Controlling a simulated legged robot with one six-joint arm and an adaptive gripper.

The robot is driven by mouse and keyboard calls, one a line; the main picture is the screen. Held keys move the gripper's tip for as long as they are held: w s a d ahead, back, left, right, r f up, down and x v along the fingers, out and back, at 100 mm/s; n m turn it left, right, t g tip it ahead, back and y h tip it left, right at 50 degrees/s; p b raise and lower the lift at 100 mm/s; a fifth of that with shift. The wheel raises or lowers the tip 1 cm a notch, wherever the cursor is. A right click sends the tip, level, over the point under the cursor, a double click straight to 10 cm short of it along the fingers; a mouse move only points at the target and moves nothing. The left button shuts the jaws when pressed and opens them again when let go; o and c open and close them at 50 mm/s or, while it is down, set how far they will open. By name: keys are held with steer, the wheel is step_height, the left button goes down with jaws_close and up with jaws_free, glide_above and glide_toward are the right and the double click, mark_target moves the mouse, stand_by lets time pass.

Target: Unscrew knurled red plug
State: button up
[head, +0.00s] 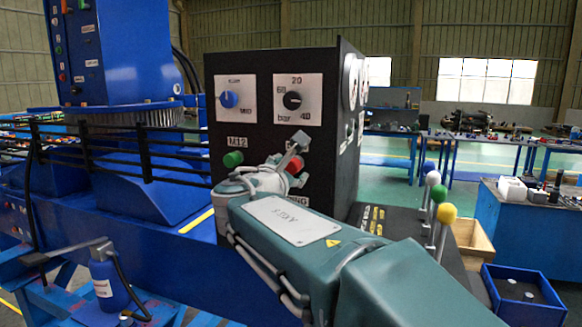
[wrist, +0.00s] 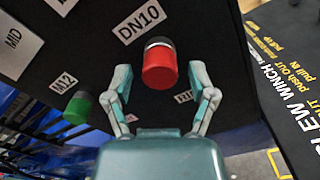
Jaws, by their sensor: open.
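The red plug (wrist: 159,66) sticks out of the black panel below the DN10 label in the wrist view, with a dark ring at its far end. In the head view the red plug (head: 296,166) is partly hidden behind my wrist. My gripper (wrist: 161,82) is open, with one finger on each side of the red plug. Gaps show between the fingers and the plug, so neither finger appears to touch it.
A green plug (head: 233,159) sits left of the red one, by the M12 label; it also shows in the wrist view (wrist: 77,108). A blue knob (head: 229,99) and a black knob (head: 292,100) are above. Levers with coloured balls (head: 443,211) stand at the right.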

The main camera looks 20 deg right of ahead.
steer(key=m, duration=0.5)
steer(key=shift+m, duration=0.4)
steer(key=m, duration=0.6)
steer(key=c, duration=1)
jaws_close()
